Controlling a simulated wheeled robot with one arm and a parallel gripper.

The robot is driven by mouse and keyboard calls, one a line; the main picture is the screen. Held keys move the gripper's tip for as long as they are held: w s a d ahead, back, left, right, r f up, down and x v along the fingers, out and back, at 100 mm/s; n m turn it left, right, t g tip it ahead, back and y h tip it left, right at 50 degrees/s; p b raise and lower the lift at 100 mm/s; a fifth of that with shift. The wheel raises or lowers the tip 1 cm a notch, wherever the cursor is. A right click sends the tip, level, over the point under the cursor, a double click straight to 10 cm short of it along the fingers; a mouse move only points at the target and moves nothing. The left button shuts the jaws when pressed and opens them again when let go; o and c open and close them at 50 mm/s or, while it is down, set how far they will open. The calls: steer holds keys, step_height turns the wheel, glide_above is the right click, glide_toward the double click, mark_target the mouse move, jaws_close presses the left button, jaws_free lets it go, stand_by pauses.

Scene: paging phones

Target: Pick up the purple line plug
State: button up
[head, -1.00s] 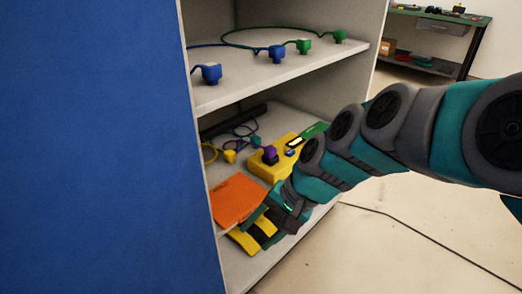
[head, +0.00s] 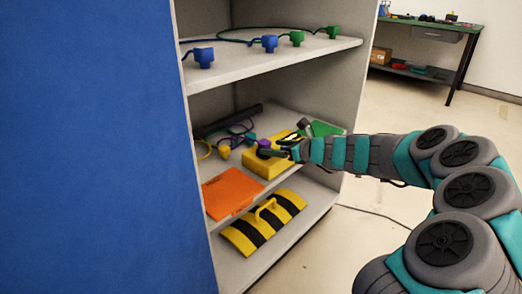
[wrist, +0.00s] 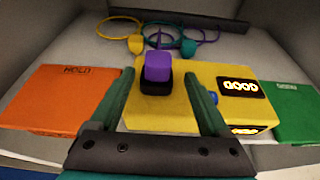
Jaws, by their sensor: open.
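The purple line plug (wrist: 157,66) stands upright in a dark socket on top of the yellow box (wrist: 200,78). In the head view the purple plug (head: 264,143) shows at the left end of the yellow box (head: 262,162) on the middle shelf. My gripper (wrist: 157,84) is open and empty, and its fingers point at the plug from the near side. In the wrist view the plug appears between the two fingertips. I cannot tell whether the fingers reach around it. In the head view my gripper (head: 288,146) is at the box, beside the plug.
An orange case (wrist: 62,98) lies left of the box and a green one (wrist: 295,110) right. Behind are a yellow plug (wrist: 135,43), a teal plug (wrist: 187,47) and a dark bar (wrist: 190,21). The upper shelf (head: 232,75) holds blue and green plugs.

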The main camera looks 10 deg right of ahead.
mark_target(258, 144)
steer(key=x, duration=0.6)
steer(key=shift+a+r+b, duration=0.25)
steer(key=shift+b, duration=0.05)
steer(key=shift+w+a+f, duration=0.15)
steer(key=shift+w+a, duration=0.15)
steer(key=shift+w, duration=0.2)
jaws_close()
